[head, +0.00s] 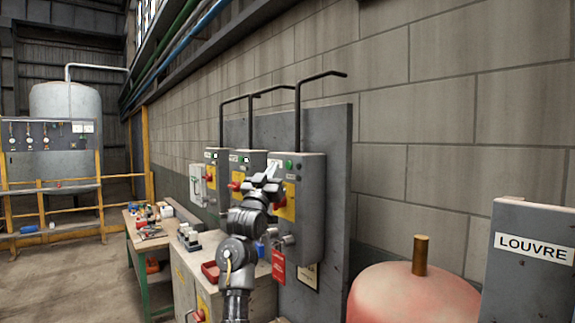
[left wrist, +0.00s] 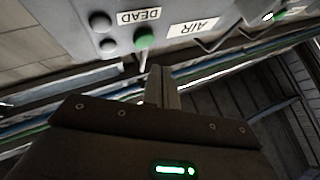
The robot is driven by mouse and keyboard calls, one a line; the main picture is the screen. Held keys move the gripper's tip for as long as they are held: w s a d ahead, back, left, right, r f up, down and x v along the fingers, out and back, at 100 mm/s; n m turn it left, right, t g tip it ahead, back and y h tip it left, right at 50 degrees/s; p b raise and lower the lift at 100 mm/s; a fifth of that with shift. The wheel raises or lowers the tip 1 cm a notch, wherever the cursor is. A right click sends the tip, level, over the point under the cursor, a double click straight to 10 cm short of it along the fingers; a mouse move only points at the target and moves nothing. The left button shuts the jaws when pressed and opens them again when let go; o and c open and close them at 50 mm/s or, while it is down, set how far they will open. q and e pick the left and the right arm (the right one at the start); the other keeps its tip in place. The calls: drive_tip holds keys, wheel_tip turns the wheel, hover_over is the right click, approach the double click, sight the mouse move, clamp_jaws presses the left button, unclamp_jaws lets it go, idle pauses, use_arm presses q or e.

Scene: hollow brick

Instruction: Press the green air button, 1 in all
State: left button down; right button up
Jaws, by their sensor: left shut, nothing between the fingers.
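The green button (left wrist: 145,41) shows in the left wrist view on a grey box, beside a label reading AIR (left wrist: 194,27) and one reading DEAD (left wrist: 139,16). My left gripper (left wrist: 158,72) is shut and empty, its tips just below and slightly right of the green button in that picture. I cannot tell whether they touch it. In the head view my left gripper (head: 272,172) is in front of the upper part of the nearest grey wall box (head: 311,215), where a green button (head: 289,164) shows. My right gripper is in neither view.
Further wall boxes (head: 212,160) stand left of the nearest one. A workbench (head: 150,240) is below left. A red tank (head: 412,297) and a LOUVRE box (head: 530,265) stand at right.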

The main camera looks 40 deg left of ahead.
use_arm(q)
drive_tip(key=shift+w+d, duration=0.25)
drive_tip(key=shift+w, duration=0.6)
drive_tip(key=shift+w, duration=0.1)
idle(1.5)
drive_tip(key=shift+w+d+p, duration=0.1)
drive_tip(key=shift+w+p, duration=0.15)
drive_tip(key=shift+p, duration=0.05)
drive_tip(key=shift+w+d, duration=0.15)
drive_tip(key=shift+w, duration=0.25)
idle(0.7)
drive_tip(key=shift+s, duration=0.1)
drive_tip(key=shift+s+a, duration=0.25)
drive_tip(key=shift+s, duration=0.4)
